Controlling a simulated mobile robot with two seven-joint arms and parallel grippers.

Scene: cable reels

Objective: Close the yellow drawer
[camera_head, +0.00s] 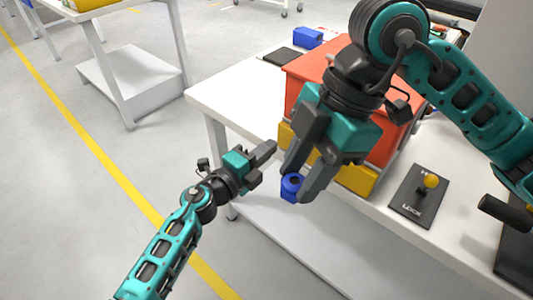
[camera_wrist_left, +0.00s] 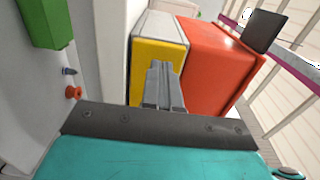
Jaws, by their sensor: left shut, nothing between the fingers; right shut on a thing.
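The yellow drawer (camera_head: 357,178) is at the bottom of a red cabinet (camera_head: 303,92) on the white table. Its yellow edge stands out past the red wall in the head view, and my right gripper hides its middle. In the left wrist view the yellow face (camera_wrist_left: 146,62) is beside the red cabinet (camera_wrist_left: 215,60). My left gripper (camera_head: 272,148) is shut and empty, its fingertips close to the drawer's left end. These fingers (camera_wrist_left: 162,72) overlap the yellow face in the wrist view; I cannot tell if they touch. My right gripper (camera_head: 298,184) is shut on a small blue part (camera_head: 290,190).
A black plate with a yellow-knobbed lever (camera_head: 418,195), marked LOCK, lies on the table right of the cabinet. A blue box (camera_head: 308,38) and a dark flat pad (camera_head: 282,56) are behind. The table's front edge is below my right gripper. Open floor lies left.

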